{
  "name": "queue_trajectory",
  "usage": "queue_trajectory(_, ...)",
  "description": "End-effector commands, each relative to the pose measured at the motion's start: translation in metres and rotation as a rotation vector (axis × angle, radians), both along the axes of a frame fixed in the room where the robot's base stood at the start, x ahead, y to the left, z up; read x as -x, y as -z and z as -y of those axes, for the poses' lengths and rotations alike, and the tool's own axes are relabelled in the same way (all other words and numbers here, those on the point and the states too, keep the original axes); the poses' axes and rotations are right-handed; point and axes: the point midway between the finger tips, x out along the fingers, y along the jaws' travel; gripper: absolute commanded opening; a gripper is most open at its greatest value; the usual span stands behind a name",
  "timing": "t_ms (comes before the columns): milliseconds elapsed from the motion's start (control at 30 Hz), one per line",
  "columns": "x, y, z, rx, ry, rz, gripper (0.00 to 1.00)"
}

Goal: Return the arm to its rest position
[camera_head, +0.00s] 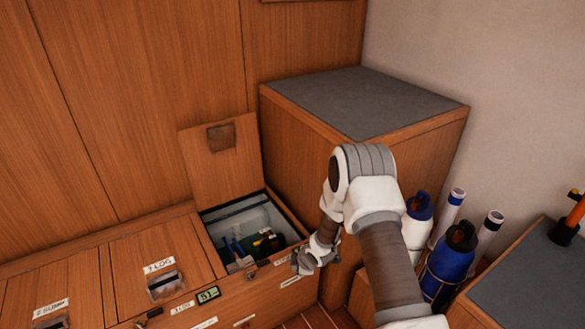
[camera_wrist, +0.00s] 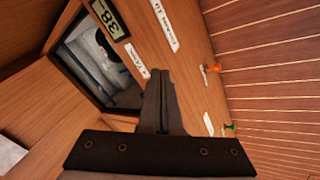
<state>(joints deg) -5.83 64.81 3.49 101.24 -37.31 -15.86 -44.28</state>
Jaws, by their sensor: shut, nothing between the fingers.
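My gripper (camera_head: 303,264) is at the right front corner of the open wooden locker (camera_head: 291,222) in the head view, with my white and brown arm reaching down to it from the lower right. In the wrist view, the two dark fingers of my gripper (camera_wrist: 160,76) lie together, shut, with nothing between them. They point along the locker's wooden front, next to the open compartment (camera_wrist: 75,47). I cannot tell whether the fingers touch the wood.
The locker's lid (camera_head: 222,162) stands open against the wall. A tall grey-topped cabinet (camera_head: 360,100) stands behind my arm. Blue and white bottles (camera_head: 449,265) stand close to its right. In the wrist view, an orange peg (camera_wrist: 212,69) and a green peg (camera_wrist: 230,127) stick out.

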Motion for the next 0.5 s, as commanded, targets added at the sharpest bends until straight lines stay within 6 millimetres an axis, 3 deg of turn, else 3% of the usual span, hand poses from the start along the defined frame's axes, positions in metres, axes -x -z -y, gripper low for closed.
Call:
queue_trajectory(33,-0.009,-0.026,0.008,0.007,0.043,0.009,0.0)
queue_trajectory(233,-0.021,-0.112,0.037,0.024,0.219,0.014,0.0)
queue_trajectory(500,-0.007,-0.221,0.073,0.011,0.465,0.016,0.0)
